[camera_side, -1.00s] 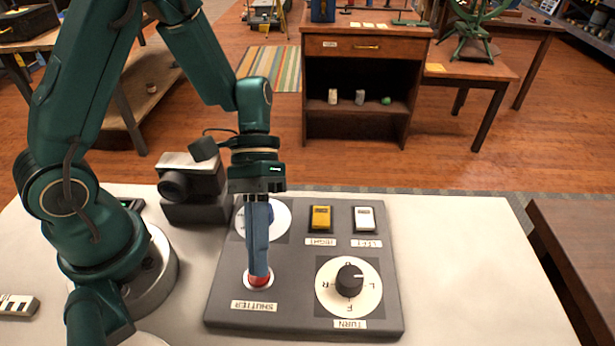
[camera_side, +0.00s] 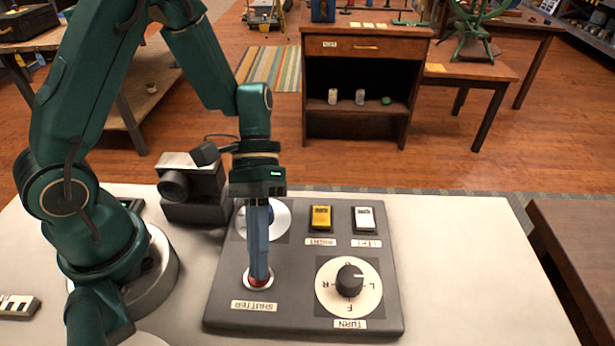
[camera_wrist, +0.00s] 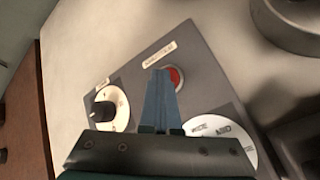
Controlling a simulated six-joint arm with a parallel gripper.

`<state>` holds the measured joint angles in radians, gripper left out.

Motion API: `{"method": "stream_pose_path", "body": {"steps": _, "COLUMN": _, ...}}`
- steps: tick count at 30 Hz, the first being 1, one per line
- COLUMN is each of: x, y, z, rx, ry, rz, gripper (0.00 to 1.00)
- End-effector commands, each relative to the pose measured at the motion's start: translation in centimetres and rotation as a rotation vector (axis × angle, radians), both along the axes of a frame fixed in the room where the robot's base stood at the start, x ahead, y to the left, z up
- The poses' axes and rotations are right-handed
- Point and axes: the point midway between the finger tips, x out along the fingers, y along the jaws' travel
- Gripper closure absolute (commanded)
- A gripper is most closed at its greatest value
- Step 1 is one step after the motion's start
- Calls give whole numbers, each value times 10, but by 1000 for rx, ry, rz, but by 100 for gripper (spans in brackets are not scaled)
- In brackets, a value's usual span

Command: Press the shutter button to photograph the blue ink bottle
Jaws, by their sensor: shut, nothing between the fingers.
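The red shutter button (camera_side: 257,283) sits in a white ring at the front left of the dark control panel (camera_side: 300,270), above the SHUTTER label. My gripper (camera_side: 259,279) is shut and empty, pointing down, its blue-grey fingertips at the button and seemingly touching it; how far the button is pressed I cannot tell. In the wrist view the red button (camera_wrist: 176,76) shows beside the fingertips (camera_wrist: 162,76). The camera (camera_side: 192,180) stands behind the panel at left. I cannot identify the blue ink bottle; a blue object (camera_side: 322,10) on the far cabinet is cut off by the frame.
The panel also has a TURN dial (camera_side: 349,282), yellow (camera_side: 320,217) and white (camera_side: 364,219) switches and a second dial (camera_side: 280,219), partly hidden by my fingers. Small items stand in the far open cabinet (camera_side: 358,75). The white table (camera_side: 465,265) is clear at right.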

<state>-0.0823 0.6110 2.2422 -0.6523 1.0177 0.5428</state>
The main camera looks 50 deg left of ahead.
Motion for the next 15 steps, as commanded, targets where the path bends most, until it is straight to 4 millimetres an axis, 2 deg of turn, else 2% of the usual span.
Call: {"method": "stream_pose_path", "body": {"steps": 15, "x": 0, "y": 0, "z": 17, "rx": 1, "ry": -1, "rz": 0, "gripper": 100}}
